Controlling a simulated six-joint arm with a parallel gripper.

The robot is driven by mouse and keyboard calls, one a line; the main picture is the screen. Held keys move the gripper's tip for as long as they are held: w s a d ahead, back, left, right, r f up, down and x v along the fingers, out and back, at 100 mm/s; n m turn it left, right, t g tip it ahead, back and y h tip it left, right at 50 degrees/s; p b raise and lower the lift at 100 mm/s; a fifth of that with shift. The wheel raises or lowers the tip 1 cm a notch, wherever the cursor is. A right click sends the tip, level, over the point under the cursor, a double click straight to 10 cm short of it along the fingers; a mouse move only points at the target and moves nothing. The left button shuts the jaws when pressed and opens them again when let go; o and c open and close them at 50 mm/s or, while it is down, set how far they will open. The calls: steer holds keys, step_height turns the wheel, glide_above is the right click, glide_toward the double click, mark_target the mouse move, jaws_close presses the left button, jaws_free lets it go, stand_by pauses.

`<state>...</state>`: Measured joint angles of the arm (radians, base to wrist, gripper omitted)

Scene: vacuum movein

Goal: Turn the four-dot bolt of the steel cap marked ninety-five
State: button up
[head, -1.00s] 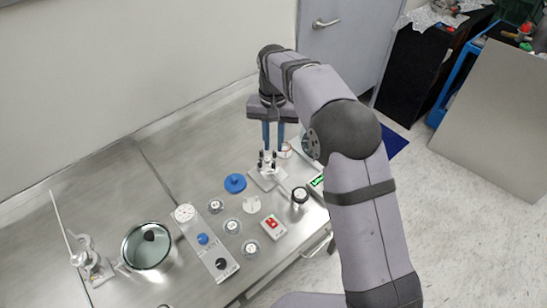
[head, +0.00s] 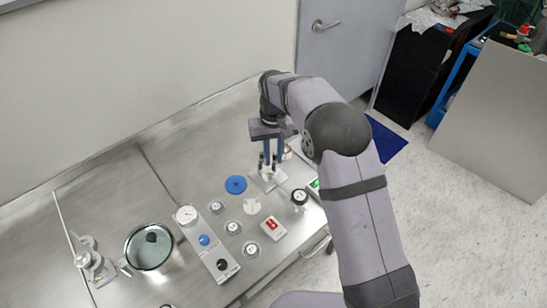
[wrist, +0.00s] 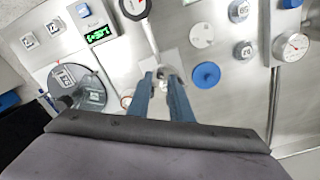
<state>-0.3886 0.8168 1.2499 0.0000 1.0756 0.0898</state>
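My gripper (wrist: 160,76) points down with its two blue fingers apart. A pale part of that stand shows between the fingertips in the wrist view; contact cannot be told. Three small steel caps stand in a row in the head view: one at the back (head: 216,206), a middle one (head: 232,227) and a front one (head: 251,249). Two caps show in the wrist view (wrist: 239,10), (wrist: 243,50). Their numbers and bolt dots are too small to read surely.
A blue disc (head: 235,184) and a white disc (head: 251,206) lie between stand and caps. A glass-lidded pot (head: 149,247) stands left. The back bench is clear.

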mark_target(274, 167)
steer(key=shift+f+p, duration=0.35)
steer(key=shift+f, duration=0.9)
steer(key=shift+c, duration=0.2)
jaws_close()
steer(key=shift+n, duration=0.4)
steer(key=n, duration=0.4)
steer(key=shift+w+n+b, duration=0.1)
steer(key=shift+n+b, duration=0.2)
steer(key=shift+b, duration=0.1)
steer(key=n, duration=0.5)
steer(key=shift+r, duration=0.1)
steer(key=shift+n, duration=0.4)
steer(key=shift+a, duration=0.1)
